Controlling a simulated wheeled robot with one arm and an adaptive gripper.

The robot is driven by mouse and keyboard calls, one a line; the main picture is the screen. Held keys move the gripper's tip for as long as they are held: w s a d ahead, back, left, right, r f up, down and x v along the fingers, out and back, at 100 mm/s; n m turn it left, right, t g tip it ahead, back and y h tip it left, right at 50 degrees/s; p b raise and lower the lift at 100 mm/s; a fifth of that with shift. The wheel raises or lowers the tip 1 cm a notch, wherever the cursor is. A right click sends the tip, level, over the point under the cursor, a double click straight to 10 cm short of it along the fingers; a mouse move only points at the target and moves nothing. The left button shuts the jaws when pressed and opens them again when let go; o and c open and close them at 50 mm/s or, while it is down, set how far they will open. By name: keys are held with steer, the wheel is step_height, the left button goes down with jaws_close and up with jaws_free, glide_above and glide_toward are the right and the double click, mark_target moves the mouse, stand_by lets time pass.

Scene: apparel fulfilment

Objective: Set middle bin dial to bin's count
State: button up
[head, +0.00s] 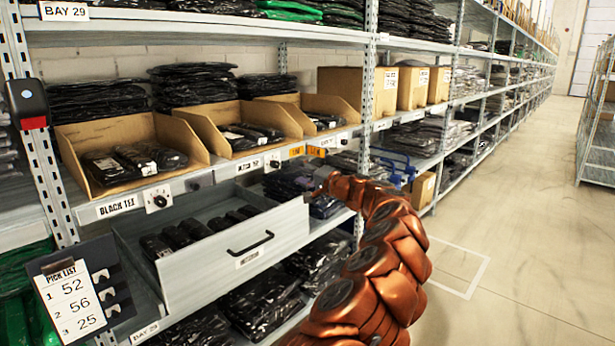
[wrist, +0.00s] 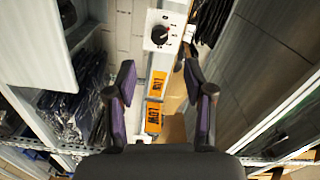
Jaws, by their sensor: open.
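The middle bin (head: 222,146) is an open cardboard bin holding dark wrapped packets, partly hidden by its walls, so their count is unclear. A small white dial (head: 273,160) with a dark knob sits on the shelf edge below it. In the head view my gripper (head: 322,178) is at the end of the copper arm, in front of the shelf edge, right of this dial. In the wrist view my gripper (wrist: 158,64) is open and empty, fingers either side of orange LOW tags. A dial (wrist: 160,36) with a black knob and red mark lies beyond the fingertips; I cannot tell which bin's.
A left bin (head: 85,140) and right bin (head: 318,102) flank the middle one. The left bin's dial (head: 157,198) is on the same edge. An open grey drawer (head: 200,268) juts out below. A pick list (head: 70,298) hangs at left. The aisle floor (head: 520,240) is clear.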

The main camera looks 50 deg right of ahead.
steer(key=shift+s+a, duration=0.1)
steer(key=shift+s, duration=1.2)
